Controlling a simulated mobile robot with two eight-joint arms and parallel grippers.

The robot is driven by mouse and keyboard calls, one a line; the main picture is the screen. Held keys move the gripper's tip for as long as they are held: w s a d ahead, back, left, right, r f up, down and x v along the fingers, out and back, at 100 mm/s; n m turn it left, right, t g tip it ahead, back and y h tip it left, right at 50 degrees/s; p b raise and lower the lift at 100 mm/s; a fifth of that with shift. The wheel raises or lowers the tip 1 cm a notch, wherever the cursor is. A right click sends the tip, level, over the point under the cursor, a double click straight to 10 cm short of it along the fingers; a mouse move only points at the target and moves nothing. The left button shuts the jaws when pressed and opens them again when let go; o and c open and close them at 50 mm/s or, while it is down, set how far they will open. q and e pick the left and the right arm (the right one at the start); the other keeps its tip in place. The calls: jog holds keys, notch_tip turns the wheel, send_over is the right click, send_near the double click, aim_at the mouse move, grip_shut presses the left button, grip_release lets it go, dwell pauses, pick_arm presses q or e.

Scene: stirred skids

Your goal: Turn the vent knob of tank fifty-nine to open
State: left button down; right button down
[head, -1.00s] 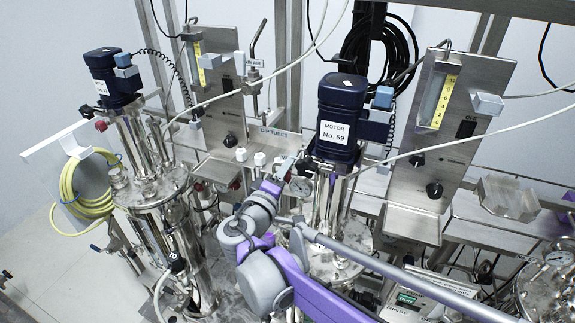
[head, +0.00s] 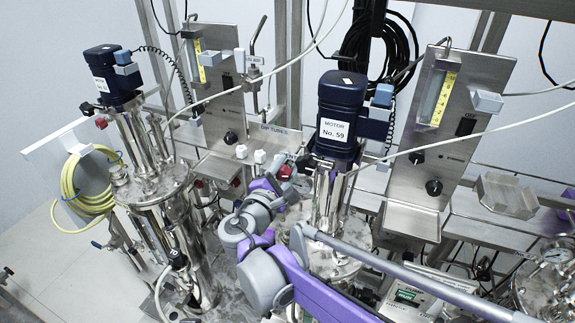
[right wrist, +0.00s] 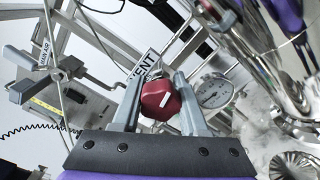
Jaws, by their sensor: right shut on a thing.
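Tank fifty-nine (head: 322,262) stands in the middle of the head view under the blue motor labelled "MOTOR No. 59" (head: 336,115). The red vent knob (right wrist: 158,101) shows between the fingers in the right wrist view. It has a short, slanted white mark on its face, and the "VENT" label (right wrist: 146,70) is just behind it. My right gripper (right wrist: 158,92) is shut on the knob, one finger on each side. In the head view the right gripper (head: 284,178) is left of the motor's base, partly hiding the knob. My left gripper is not in view.
A gauge (right wrist: 214,92) sits close beside the right finger. Another tank (head: 160,225) with a blue motor (head: 108,80) and a yellow hose (head: 88,190) stands at the left. Pale cables cross in front of the steel panels. A control box (head: 408,296) is at the lower right.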

jog(key=shift+n, duration=0.7)
jog(key=shift+c, duration=2.2)
grip_release()
jog(key=b+v, duration=0.1)
jog(key=v, duration=1)
jog(key=shift+d, duration=0.1)
